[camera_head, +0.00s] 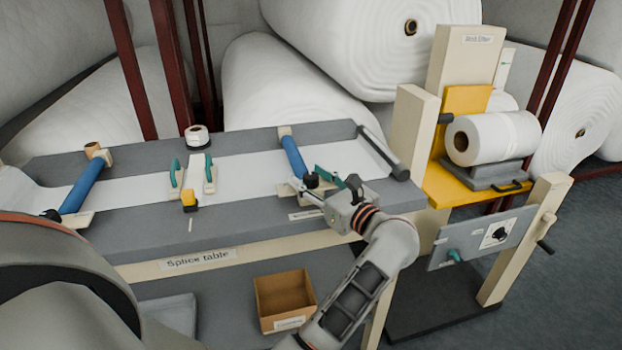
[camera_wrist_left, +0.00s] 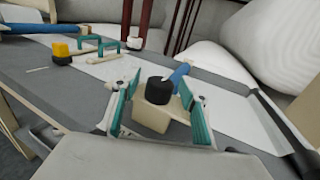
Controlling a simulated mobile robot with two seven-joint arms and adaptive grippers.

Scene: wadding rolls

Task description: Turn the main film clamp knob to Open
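A black clamp knob (camera_head: 311,180) sits at the near end of a blue clamp bar (camera_head: 293,155) on the right part of the splice table (camera_head: 240,222). My left gripper (camera_head: 314,183) is over this end of the bar. In the left wrist view the knob (camera_wrist_left: 160,90) stands on a beige block (camera_wrist_left: 152,117), between the open teal fingers of my left gripper (camera_wrist_left: 158,86). A gap shows between the knob and each finger. A second blue bar (camera_head: 82,187) with a black knob (camera_head: 52,215) is at the table's left. The small label by the right clamp is unreadable. My right gripper is out of view.
Teal-handled tools (camera_head: 191,174), a yellow-black item (camera_head: 189,201) and a tape roll (camera_head: 197,136) are left of the right clamp. A dark roller (camera_head: 384,154) lies right of it. A cardboard box (camera_head: 285,298) is below. A control panel (camera_head: 482,237) stands at right.

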